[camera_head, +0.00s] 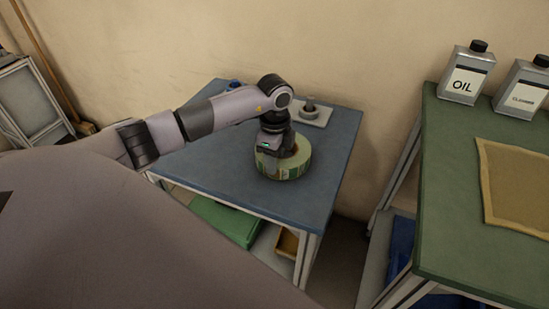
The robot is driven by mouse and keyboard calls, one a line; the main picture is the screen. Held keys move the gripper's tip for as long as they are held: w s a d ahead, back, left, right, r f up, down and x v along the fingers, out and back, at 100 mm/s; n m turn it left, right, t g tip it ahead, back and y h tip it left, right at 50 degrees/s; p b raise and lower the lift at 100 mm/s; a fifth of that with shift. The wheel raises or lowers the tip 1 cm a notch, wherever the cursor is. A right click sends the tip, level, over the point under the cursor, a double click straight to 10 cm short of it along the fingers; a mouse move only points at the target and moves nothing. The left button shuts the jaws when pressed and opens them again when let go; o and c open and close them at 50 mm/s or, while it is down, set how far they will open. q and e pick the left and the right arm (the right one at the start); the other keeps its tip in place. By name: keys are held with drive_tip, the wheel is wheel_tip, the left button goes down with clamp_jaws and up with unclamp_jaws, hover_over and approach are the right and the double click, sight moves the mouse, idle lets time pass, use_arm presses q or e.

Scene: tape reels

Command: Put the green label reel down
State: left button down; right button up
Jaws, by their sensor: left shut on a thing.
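The green label reel (291,169), a thick ring with a pale green side, is at the blue-topped table (225,172), right of the table's middle. My left gripper (271,160) points down over the reel's left side and is shut on it. The gripper's body hides part of the reel. I cannot tell whether the reel's underside touches the tabletop. My right gripper is not in view.
A light plate with a small grey piece (312,112) lies at the table's back. A blue item (234,85) stands at its back left. A green-topped table (450,180) at right holds an oil can (465,80), a cleaner can (524,92) and a tan mat (515,185). The blue table's front is clear.

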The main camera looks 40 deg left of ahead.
use_arm(q)
drive_tip(key=shift+f, duration=0.1)
drive_tip(key=c, duration=0.7)
unclamp_jaws()
